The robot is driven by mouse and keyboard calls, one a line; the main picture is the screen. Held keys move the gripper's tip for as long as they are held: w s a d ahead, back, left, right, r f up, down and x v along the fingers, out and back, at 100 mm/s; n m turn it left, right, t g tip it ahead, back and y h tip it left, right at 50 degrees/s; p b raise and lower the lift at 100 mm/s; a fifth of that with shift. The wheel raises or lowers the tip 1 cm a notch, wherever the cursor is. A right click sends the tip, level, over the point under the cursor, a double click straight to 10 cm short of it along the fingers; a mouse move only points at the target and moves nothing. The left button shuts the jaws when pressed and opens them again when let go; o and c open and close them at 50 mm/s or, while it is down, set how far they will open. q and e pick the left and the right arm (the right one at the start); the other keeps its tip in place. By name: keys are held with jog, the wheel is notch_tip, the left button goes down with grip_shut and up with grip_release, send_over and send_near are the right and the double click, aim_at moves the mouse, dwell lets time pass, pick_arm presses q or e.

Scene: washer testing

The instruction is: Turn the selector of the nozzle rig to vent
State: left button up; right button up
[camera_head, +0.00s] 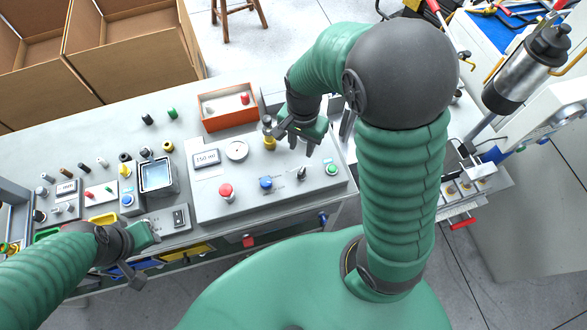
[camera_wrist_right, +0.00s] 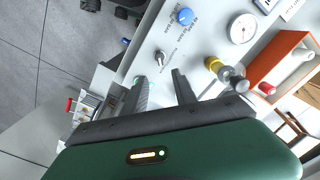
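The nozzle rig is a pale panel box (camera_head: 210,207) on the bench. Its selector, a small dark lever knob (camera_head: 301,174), stands upright near the front right, between a blue knob (camera_head: 266,183) and a green button (camera_head: 332,169). In the right wrist view the selector (camera_wrist_right: 160,57) lies just beyond my fingertips, apart from them. My right gripper (camera_wrist_right: 160,80) is open and empty; in the head view it (camera_head: 298,140) hangs above the panel, behind the selector. The selector's printed labels are too small to read. My left gripper (camera_head: 140,262) is near the bench's front edge; its fingers are unclear.
The panel also carries a red button (camera_head: 226,190), a dial gauge (camera_head: 237,150), a display (camera_head: 206,158) and a brass fitting (camera_wrist_right: 214,65) close to my right fingers. An orange tray (camera_head: 229,124) stands behind. Small parts crowd the bench's left side.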

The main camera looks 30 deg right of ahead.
aim_at(301, 172)
notch_tip(301, 172, down, 16)
jog(key=shift+d+r, duration=0.1)
jog(key=shift+r, duration=0.15)
jog(key=shift+c, duration=0.4)
grip_shut()
jog(key=shift+r, duration=0.1)
